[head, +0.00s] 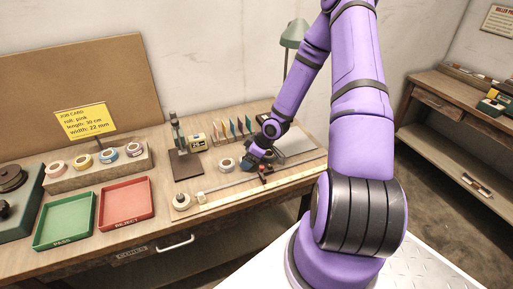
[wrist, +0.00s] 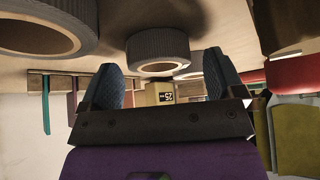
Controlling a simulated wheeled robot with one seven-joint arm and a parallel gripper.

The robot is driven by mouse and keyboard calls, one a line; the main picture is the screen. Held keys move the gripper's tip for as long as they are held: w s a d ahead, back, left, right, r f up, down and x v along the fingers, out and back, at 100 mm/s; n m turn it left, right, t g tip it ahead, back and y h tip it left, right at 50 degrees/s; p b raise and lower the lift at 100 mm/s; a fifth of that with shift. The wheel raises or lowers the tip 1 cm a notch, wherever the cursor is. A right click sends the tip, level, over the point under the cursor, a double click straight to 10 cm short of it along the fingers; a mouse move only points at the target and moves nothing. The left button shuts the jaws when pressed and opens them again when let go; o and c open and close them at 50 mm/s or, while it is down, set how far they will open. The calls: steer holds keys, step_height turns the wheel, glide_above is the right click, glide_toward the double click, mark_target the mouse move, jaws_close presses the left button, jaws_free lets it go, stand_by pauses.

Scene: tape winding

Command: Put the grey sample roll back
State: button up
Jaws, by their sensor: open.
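A dark grey ribbed roll with a tan core (wrist: 158,48) lies on the bench between the fingertips of my gripper (wrist: 162,70) in the wrist view, with gaps at both sides. My gripper is open and low over the bench; in the head view (head: 248,166) its fingers are small and dark and the roll there is mostly hidden. A second grey-sided roll (wrist: 45,30) lies beside it, left in the wrist view; a pale-cored roll (head: 227,164) lies left of my gripper in the head view. A wooden rack (head: 98,176) holds several coloured rolls.
A green PASS tray (head: 64,220) and a red REJECT tray (head: 126,203) lie in front of the rack. A dark stand (head: 186,165), a yellow box (head: 196,142) and upright coloured cards (head: 234,129) stand behind.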

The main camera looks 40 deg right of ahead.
steer(key=shift+v, duration=5.75)
steer(key=s+a+r+m+g+h, duration=0.1)
steer(key=s+a+r+h, duration=0.15)
steer(key=r, duration=0.45)
steer(key=s+a+r+m+g+h, duration=0.1)
steer(key=r+m+h, duration=0.15)
steer(key=r, duration=0.45)
steer(key=s+a+r+m+g+h, duration=0.1)
steer(key=s+a+r+h, duration=0.15)
steer(key=r, duration=0.45)
steer(key=s+a+r+m+t+y, duration=0.3)
steer(key=s+a+r, duration=0.8)
steer(key=s+r, duration=0.4)
steer(key=shift+a, duration=0.3)
steer(key=shift+m, duration=0.25)
